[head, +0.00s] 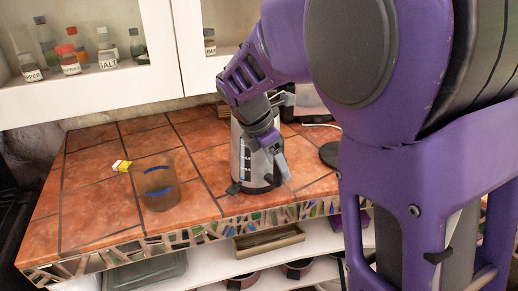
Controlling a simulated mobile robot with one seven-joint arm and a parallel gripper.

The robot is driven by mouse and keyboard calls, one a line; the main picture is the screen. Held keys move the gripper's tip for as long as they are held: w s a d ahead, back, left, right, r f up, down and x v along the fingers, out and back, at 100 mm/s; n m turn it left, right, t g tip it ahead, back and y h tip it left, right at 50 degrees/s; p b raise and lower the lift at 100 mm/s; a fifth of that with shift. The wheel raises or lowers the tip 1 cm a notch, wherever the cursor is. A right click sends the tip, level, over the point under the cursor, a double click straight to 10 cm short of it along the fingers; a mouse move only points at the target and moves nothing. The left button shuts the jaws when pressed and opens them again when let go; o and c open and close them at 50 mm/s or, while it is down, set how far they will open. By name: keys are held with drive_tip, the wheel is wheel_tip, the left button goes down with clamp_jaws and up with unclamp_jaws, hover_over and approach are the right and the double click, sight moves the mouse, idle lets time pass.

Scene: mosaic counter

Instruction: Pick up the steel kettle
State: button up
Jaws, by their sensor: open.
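The steel kettle (237,150) stands upright on the tiled counter, with a shiny body and a dark base. My purple gripper (259,172) is open and comes down over the front of the kettle from above. One grey finger shows at the kettle's right side. My gripper and arm hide much of the kettle's top and front, including most of its handle. I cannot tell whether the fingers touch it.
A see-through tumbler with blue marks (158,185) and a small yellow and white item (122,166) sit to the left on the counter (90,205). A dark round object (330,155) lies to the right. Cabinets with bottles hang above; an open shelf lies below.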

drive_tip(key=shift+d+f, duration=0.15)
drive_tip(key=shift+f, duration=0.25)
clamp_jaws()
drive_tip(key=shift+w+r, duration=0.1)
drive_tip(key=shift+w, duration=0.05)
idle(1.0)
